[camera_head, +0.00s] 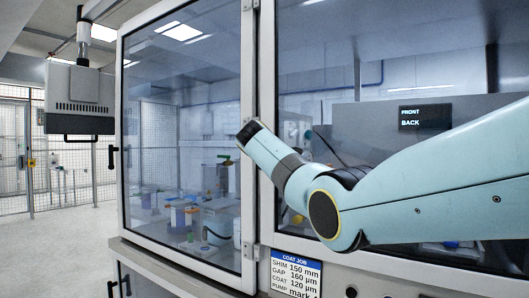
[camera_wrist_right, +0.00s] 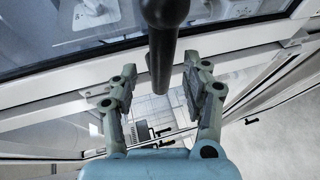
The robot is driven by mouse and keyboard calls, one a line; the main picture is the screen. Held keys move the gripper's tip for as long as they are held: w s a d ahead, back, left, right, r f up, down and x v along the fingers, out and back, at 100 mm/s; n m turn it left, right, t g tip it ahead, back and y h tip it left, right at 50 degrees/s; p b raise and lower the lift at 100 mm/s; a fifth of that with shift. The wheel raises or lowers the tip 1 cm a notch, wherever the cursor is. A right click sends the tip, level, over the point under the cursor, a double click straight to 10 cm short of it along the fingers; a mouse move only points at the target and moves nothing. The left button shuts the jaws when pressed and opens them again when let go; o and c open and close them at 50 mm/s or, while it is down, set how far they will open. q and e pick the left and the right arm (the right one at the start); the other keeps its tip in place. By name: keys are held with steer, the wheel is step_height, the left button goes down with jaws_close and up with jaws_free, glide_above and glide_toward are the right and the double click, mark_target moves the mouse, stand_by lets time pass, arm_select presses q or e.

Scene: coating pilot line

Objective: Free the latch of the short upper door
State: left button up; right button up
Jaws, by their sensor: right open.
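A glazed upper door with a white frame (camera_head: 247,75) fills the left of the enclosure in the head view. A black handle (camera_head: 112,157) sits at its far left edge. My right arm crosses in front of the glass from the right, its dark wrist end near the post between the panes; its fingers do not show there. In the right wrist view my right gripper (camera_wrist_right: 159,66) is open. A thick black bar (camera_wrist_right: 163,45) comes down from the top and ends between the two fingers, with a gap on both sides. My left gripper is not in view.
A grey box with a black bar (camera_head: 78,100) hangs at the left. Lower doors with black handles (camera_head: 112,289) are under the counter edge. Boxes and containers (camera_head: 215,215) stand behind the glass. The floor (camera_head: 70,240) at the left is clear.

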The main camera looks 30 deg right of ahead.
steer(key=v, duration=0.8)
steer(key=shift+a, duration=0.15)
steer(key=shift+s+r, duration=0.1)
